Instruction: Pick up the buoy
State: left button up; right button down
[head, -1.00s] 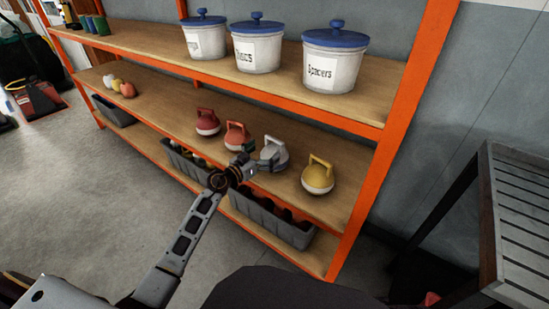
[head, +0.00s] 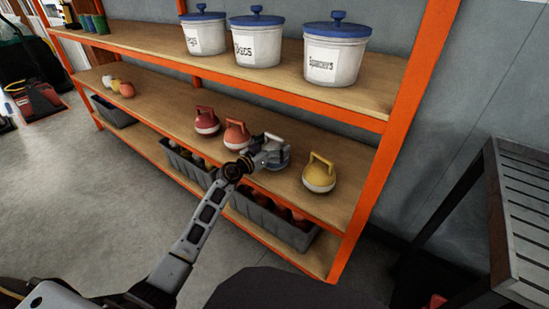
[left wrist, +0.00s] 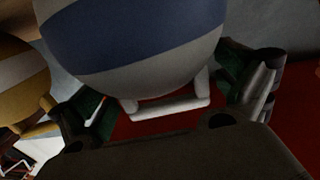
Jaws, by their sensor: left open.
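A grey-white buoy with a handle (head: 281,160) stands on the middle shelf, partly hidden behind my left gripper (head: 266,147). In the left wrist view this buoy (left wrist: 140,35) fills the top, with a broad blue band and a white handle. Its handle lies between the spread fingers of my left gripper (left wrist: 165,95), which is open; contact cannot be told. Other buoys stand in the same row: a yellow one (head: 319,177) to the right, an orange-red one (head: 236,135) and a dark red one (head: 206,122) to the left. My right gripper is out of view.
The orange-framed shelf (head: 375,183) has an upper board (head: 290,83) above the buoys, carrying white tubs with blue lids (head: 334,58). Grey bins (head: 262,218) sit below. A dark slatted rack (head: 520,215) stands at the right. Small floats (head: 118,85) lie at the shelf's left end.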

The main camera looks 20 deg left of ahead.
aim_at(275, 136)
pick_arm(q)
jog(key=shift+w, duration=0.1)
dwell(0.4)
jog(key=c, duration=1.5)
jog(key=shift+r, duration=0.1)
jog(key=shift+c, duration=0.2)
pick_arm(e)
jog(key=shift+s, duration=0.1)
